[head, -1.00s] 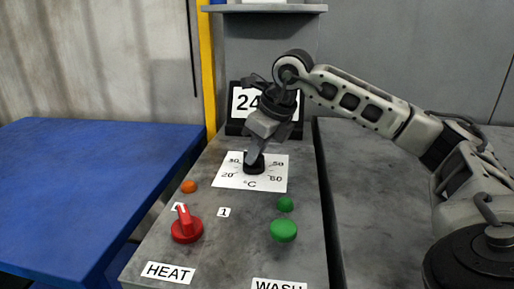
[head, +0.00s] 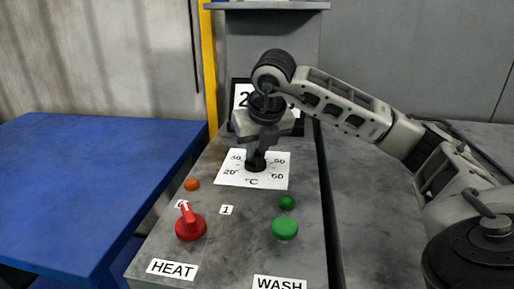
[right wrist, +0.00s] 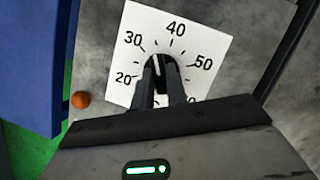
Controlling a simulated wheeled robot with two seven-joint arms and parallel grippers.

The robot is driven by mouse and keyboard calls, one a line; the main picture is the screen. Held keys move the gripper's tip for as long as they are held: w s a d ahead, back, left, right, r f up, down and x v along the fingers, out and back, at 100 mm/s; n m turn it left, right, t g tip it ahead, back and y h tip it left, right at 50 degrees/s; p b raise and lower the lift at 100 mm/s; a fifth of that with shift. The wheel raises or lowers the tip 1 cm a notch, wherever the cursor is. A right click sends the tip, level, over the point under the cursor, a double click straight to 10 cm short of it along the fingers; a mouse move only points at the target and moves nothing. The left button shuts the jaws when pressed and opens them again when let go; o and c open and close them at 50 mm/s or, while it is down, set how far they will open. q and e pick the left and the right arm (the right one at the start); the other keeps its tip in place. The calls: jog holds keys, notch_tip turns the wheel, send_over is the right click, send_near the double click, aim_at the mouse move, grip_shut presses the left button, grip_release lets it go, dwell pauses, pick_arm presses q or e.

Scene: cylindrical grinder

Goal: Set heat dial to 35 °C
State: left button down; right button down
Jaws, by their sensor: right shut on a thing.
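The heat dial is a black knob (head: 256,165) on a white scale card (head: 225,179) marked in °C, on the grey panel. My right gripper (head: 258,156) comes down on it from above, its fingers shut on the knob's sides. In the right wrist view, the knob (right wrist: 159,70) sits between the fingertips (right wrist: 160,84). Its white line points between 30 and 40, about midway. The lower part of the scale is partly hidden by the fingers. My left gripper is not in view.
A display (head: 239,95) behind my gripper shows a "2"; the rest is hidden. Nearer on the panel are a red HEAT switch (head: 190,226), an orange lamp (head: 192,184), a green lamp (head: 287,202) and a green WASH button (head: 285,228). A blue table (head: 90,190) is at left.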

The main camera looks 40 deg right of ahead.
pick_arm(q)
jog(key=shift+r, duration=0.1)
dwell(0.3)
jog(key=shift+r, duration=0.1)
pick_arm(e)
jog(key=c, duration=1.4)
grip_release()
